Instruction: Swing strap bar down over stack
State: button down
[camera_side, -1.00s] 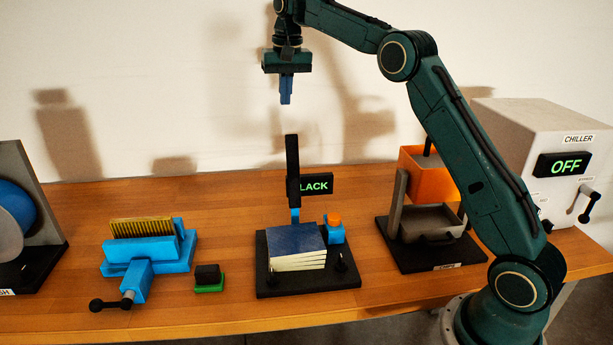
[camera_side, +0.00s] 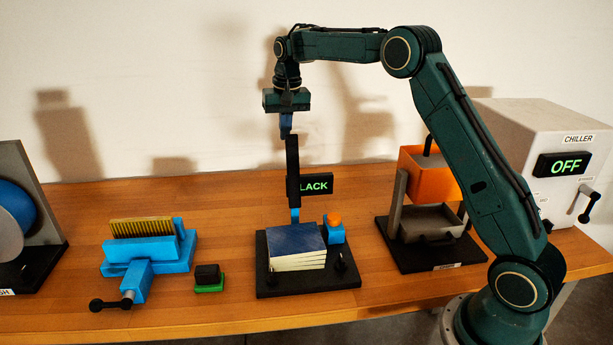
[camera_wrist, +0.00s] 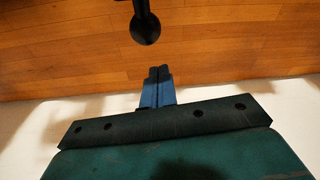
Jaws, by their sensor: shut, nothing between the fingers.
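The strap bar (camera_side: 293,172) is a black bar standing upright at the back of a black base plate (camera_side: 310,289). A stack (camera_side: 295,240) with a dark blue top and pale layered sides lies on that plate in front of the bar. My gripper (camera_side: 286,134) is shut and empty, right at the bar's top end in the side view; I cannot tell whether they touch. In the wrist view my closed blue fingers (camera_wrist: 158,72) point toward a round black knob (camera_wrist: 145,29) on a dark rod, with a gap between them in the picture.
A blue block with an orange knob (camera_side: 335,230) sits right of the stack. A display reading "LACK" (camera_side: 317,184) is partly hidden by the bar. A blue vise (camera_side: 150,253) and a small green-black block (camera_side: 208,278) are left; an orange container (camera_side: 424,172) and chiller (camera_side: 550,150) are right.

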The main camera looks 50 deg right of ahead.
jog(key=shift+s+a+r, duration=0.15)
jog(key=shift+s+a, duration=0.25)
jog(key=shift+s, duration=0.2)
jog(key=shift+s+a+r, duration=0.1)
jog(key=shift+s+a, duration=0.3)
jog(key=shift+s, duration=0.15)
jog(key=shift+a+r, duration=0.1)
jog(key=shift+s+a+r, duration=0.2)
jog(key=shift+s, duration=0.1)
